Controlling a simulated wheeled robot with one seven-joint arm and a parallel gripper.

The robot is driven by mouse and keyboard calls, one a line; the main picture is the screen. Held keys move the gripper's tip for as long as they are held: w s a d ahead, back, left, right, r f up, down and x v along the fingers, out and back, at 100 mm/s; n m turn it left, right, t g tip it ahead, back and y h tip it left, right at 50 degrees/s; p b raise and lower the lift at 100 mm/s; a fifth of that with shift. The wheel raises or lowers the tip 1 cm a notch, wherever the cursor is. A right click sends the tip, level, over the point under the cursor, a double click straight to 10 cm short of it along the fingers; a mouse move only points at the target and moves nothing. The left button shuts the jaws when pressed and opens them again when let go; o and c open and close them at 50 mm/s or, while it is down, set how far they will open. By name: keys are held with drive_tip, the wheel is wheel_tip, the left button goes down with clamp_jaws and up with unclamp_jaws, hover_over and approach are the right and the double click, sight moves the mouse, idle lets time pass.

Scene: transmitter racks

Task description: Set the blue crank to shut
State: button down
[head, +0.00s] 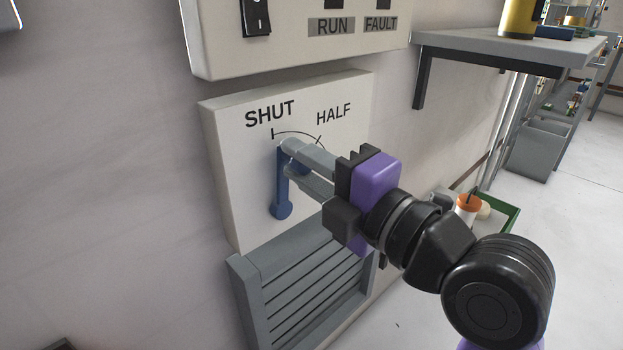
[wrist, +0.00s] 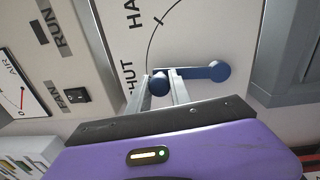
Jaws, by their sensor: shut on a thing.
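The blue crank (head: 281,190) is on a white panel (head: 225,165) marked SHUT and HALF. Its arm stands upright from the pivot at the bottom, and its upper end is by the tick under SHUT. My gripper (head: 287,160) reaches in from the right and is shut on the crank's knob at the upper end. In the wrist view the round knob sits between the two grey fingers (wrist: 161,88), and the blue crank arm (wrist: 205,73) runs right to its pivot. The fingers partly hide the crank's upper end in the head view.
Above is a panel with a black switch (head: 255,17) and RUN and FAULT labels. A slatted grey vent (head: 305,300) is just below the crank panel. A shelf (head: 500,45) juts from the wall at the upper right. Open floor lies to the lower right.

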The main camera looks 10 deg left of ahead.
drive_tip(key=shift+s+a+f+n+b, duration=0.1)
drive_tip(key=shift+s+a+n+b, duration=0.3)
drive_tip(key=shift+n, duration=0.2)
drive_tip(key=c, duration=1.2)
unclamp_jaws()
drive_tip(key=shift+o, duration=0.2)
drive_tip(key=shift+s+d, duration=0.25)
drive_tip(key=shift+d, duration=0.3)
drive_tip(key=p+v, duration=0.1)
drive_tip(key=v, duration=0.5)
drive_tip(key=shift+s+d, duration=0.2)
drive_tip(key=shift+s, duration=0.1)
